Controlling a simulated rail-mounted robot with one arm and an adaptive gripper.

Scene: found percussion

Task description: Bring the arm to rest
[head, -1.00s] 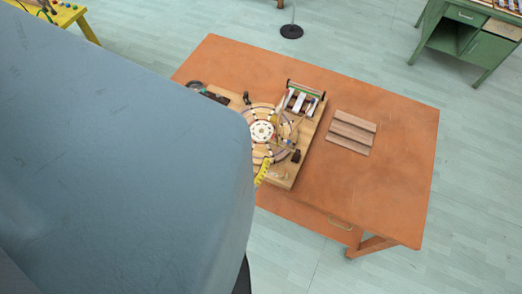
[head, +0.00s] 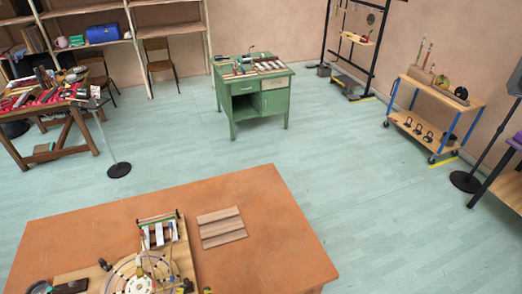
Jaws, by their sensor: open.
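My arm and gripper do not show in the head view now. The orange-brown table (head: 268,215) fills the bottom of the picture. On it, at the bottom left, lies a wooden board (head: 83,272) that carries a round wheel-like device (head: 140,275) and a small frame with white bars (head: 160,232). The lower part of the board is cut off by the picture's bottom edge. A grooved wooden block (head: 221,227) lies flat to the right of the board, apart from it.
A green desk (head: 250,98) stands beyond the table. A cluttered wooden workbench (head: 60,125) is at left, with a black round-based stand (head: 118,170) near it. A wheeled cart (head: 432,105) stands at right, left of another black stand (head: 466,181). The pale floor between is open.

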